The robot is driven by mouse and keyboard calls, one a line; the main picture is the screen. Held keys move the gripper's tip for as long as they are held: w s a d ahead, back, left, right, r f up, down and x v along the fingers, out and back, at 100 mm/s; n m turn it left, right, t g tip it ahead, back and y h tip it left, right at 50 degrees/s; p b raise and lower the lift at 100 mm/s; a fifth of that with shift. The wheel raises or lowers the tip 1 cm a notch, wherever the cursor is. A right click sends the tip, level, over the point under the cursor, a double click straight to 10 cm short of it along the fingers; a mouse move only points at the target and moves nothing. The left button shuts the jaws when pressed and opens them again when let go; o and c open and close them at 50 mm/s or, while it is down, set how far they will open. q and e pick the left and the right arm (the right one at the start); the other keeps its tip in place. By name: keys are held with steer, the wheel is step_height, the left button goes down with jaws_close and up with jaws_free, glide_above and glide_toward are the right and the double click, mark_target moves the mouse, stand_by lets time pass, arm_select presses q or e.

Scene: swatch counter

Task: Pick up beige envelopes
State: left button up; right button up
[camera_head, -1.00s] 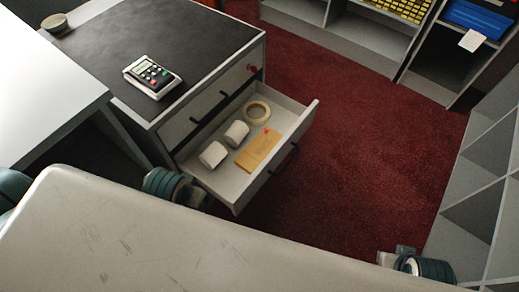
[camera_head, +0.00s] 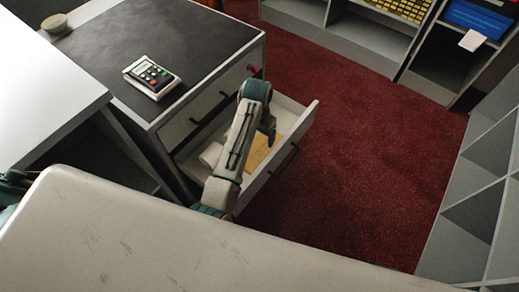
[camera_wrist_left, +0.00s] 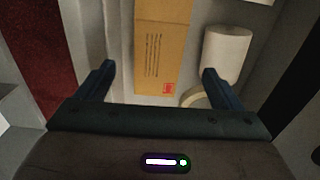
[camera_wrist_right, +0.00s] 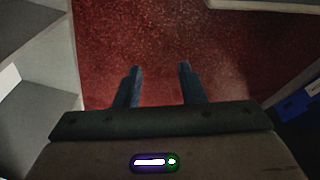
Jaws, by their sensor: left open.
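The beige envelopes (camera_head: 257,152) lie flat in the open drawer (camera_head: 306,121), partly hidden by my left arm in the head view. In the left wrist view the beige envelopes (camera_wrist_left: 162,45) show printed lines and a red stamp; I cannot tell how many there are. My left gripper (camera_wrist_left: 159,78) is open and empty above the drawer, with the envelopes between its fingers in the picture but apart from them. My right gripper (camera_wrist_right: 159,70) is open and empty over the red carpet in the right wrist view.
A white roll (camera_wrist_left: 227,52) and a tape ring (camera_wrist_left: 194,97) lie beside the envelopes in the drawer. A calculator (camera_head: 152,77) sits on the dark counter top. Grey shelves (camera_head: 485,190) stand at right. The red carpet (camera_head: 360,160) is clear.

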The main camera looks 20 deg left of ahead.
mark_target(259, 148)
arm_select(q)
steer(key=f, duration=0.6)
steer(key=w+f+b, duration=0.1)
steer(key=f, duration=0.3)
steer(key=shift+d, duration=0.2)
steer(key=shift+f, duration=0.2)
steer(key=c, duration=0.8)
arm_select(e)
steer(key=r, duration=0.3)
steer(key=shift+w+a, duration=0.1)
steer(key=shift+w, duration=0.25)
